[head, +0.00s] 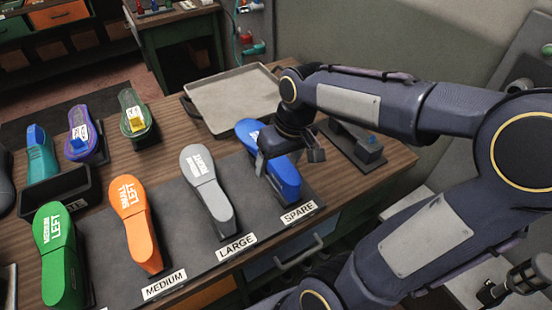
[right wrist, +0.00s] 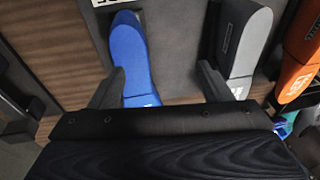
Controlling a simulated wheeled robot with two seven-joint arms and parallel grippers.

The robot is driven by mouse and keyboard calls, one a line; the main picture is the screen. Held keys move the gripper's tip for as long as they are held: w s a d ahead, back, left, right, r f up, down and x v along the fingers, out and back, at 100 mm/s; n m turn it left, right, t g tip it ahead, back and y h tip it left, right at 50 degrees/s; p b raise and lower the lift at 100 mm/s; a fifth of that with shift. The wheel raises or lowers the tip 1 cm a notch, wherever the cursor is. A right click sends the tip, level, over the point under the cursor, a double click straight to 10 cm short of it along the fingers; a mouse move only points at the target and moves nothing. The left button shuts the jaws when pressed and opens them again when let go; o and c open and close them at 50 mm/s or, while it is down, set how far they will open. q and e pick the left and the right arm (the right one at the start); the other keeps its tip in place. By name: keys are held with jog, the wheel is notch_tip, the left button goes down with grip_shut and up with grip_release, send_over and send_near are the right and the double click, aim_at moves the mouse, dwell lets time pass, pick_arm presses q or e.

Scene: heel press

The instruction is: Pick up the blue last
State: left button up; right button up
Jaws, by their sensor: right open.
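The blue last (head: 286,177) lies on the dark mat behind the SPARE label, partly hidden by my right gripper. My right gripper (head: 290,158) is over its middle. In the right wrist view the blue last (right wrist: 128,52) lies between the two fingers of the open right gripper (right wrist: 160,88), nearer the left finger. I cannot tell whether a finger touches it. My left gripper is not in view.
A grey last (head: 205,187) stands just left of the blue one, behind the LARGE label. An orange last (head: 135,222) and a green last (head: 60,255) stand farther left. A grey tray (head: 232,125) lies behind. A dark fixture (head: 345,150) stands to the right.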

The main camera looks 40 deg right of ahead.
aim_at(278, 159)
jog(key=shift+g+h, duration=0.6)
jog(key=shift+g, duration=0.2)
jog(key=w+d+f, duration=0.2)
jog(key=w, duration=0.1)
jog(key=w+d+f, duration=0.1)
jog(key=w, duration=0.1)
jog(key=shift+d+f+b, duration=0.15)
jog(key=shift+f+b, duration=0.2)
jog(key=shift+w+d+f, duration=0.15)
jog(key=shift+d+f, duration=0.05)
jog(key=shift+f, duration=0.1)
jog(key=shift+d+f, duration=0.1)
jog(key=shift+f, duration=0.8)
jog(key=f, duration=0.2)
jog(key=f+p, duration=0.1)
jog(key=f, duration=0.2)
jog(key=shift+w+f, duration=0.2)
jog(key=shift+f, duration=0.15)
jog(key=c, duration=1.3)
jog(key=shift+r, duration=0.1)
